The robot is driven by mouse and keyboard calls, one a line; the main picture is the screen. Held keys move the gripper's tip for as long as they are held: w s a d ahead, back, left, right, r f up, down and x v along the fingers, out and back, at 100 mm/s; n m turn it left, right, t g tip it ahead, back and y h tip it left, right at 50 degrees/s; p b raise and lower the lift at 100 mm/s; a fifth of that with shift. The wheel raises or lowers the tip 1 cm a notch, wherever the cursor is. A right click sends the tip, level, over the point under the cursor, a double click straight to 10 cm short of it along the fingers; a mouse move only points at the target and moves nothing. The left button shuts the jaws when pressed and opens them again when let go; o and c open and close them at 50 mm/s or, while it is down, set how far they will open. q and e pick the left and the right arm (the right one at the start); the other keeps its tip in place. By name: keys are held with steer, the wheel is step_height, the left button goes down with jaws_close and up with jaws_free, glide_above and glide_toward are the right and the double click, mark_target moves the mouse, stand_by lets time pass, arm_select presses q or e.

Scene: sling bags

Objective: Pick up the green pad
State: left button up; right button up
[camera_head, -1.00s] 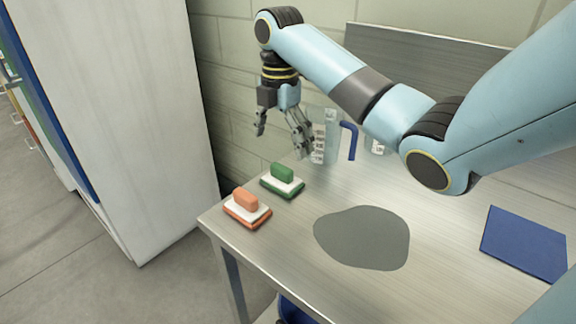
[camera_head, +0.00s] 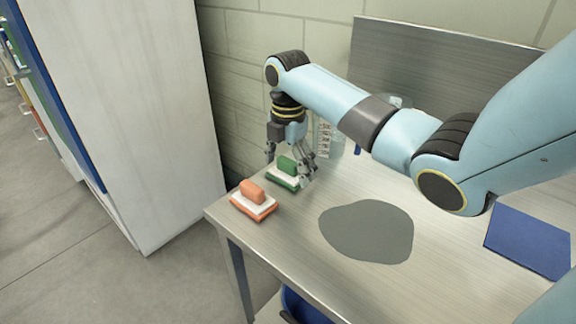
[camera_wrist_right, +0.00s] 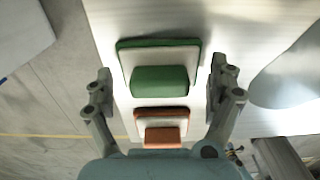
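The green pad (camera_head: 286,172) lies on the metal table near its left end; it has a green handle on a white and green base. My right gripper (camera_head: 289,166) is just above it with its fingers spread to either side of the pad. In the right wrist view the green pad (camera_wrist_right: 160,78) shows between and beyond the two open fingertips (camera_wrist_right: 162,84), and nothing is held. An orange pad (camera_head: 254,199) of the same shape sits beside it toward the front edge, and it also shows in the right wrist view (camera_wrist_right: 162,134). My left gripper is not in view.
A grey flat patch (camera_head: 367,231) lies on the table (camera_head: 290,235) right of the pads. A blue square (camera_head: 528,242) lies farther right. A clear measuring jug (camera_head: 328,140) stands behind my right gripper. A white cabinet (camera_head: 125,110) stands left of the table.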

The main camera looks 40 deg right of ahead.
steer(key=c, duration=0.9)
steer(key=shift+r, duration=0.2)
